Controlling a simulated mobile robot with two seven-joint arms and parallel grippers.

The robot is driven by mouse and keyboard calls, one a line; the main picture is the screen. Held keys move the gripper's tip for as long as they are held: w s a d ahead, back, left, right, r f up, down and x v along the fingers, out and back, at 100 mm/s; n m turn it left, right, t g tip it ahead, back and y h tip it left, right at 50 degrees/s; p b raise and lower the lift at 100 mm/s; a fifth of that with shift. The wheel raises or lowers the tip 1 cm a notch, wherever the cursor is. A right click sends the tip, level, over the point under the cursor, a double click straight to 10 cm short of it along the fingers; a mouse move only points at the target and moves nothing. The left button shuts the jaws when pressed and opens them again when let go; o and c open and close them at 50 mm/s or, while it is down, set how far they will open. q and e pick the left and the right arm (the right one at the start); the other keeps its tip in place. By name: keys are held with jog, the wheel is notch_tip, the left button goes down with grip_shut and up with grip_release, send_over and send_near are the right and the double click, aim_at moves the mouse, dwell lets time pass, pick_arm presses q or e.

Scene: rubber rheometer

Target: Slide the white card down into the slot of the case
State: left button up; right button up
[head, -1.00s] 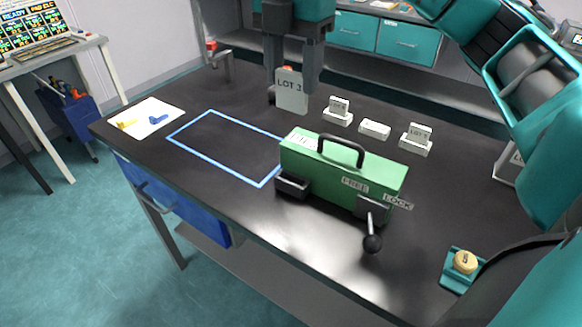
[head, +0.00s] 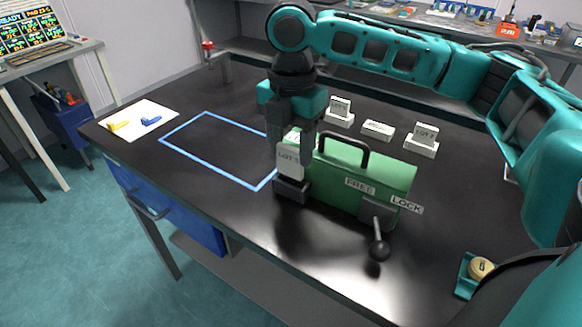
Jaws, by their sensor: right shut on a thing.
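The white card (head: 289,160), printed LOT 3, is upright between the fingers of my right gripper (head: 293,165). The green case (head: 387,181) stands on the black bench with a dark handle on top. A dark holder (head: 290,190) sits at its left front corner. The card's lower edge is just above or at this holder; I cannot tell whether it has entered, and the slot itself is hidden by the gripper. A lever with a black ball (head: 379,250) hangs at the case's right front, near the labels FREE and LOCK. My left gripper is not in view.
White card stands (head: 340,120) and (head: 421,146) hold cards behind the case, with an empty one (head: 378,130) between. A blue taped outline (head: 217,113) and a white sheet (head: 139,120) lie left. A round tan knob (head: 480,268) sits front right.

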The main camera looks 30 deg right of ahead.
aim_at(291, 168)
notch_tip(291, 168, down, 4)
jog(key=shift+s+b, duration=0.15)
jog(key=shift+b, duration=0.3)
jog(key=shift+c, duration=1)
jog(key=shift+s+a+f, duration=0.15)
jog(key=shift+f, duration=0.05)
jog(key=o, duration=0.9)
jog(key=shift+o, duration=0.8)
jog(key=shift+f, duration=0.15)
jog(key=shift+o, duration=0.6)
jog(key=shift+w+d+f, duration=0.15)
jog(key=shift+w+d, duration=0.1)
jog(key=shift+w, duration=0.15)
jog(key=shift+s+a+r, duration=0.1)
jog(key=shift+r, duration=0.2)
notch_tip(291, 168, up, 11)
jog(key=shift+r+p, duration=0.1)
jog(key=shift+p, duration=1.1)
jog(key=shift+r, duration=0.4)
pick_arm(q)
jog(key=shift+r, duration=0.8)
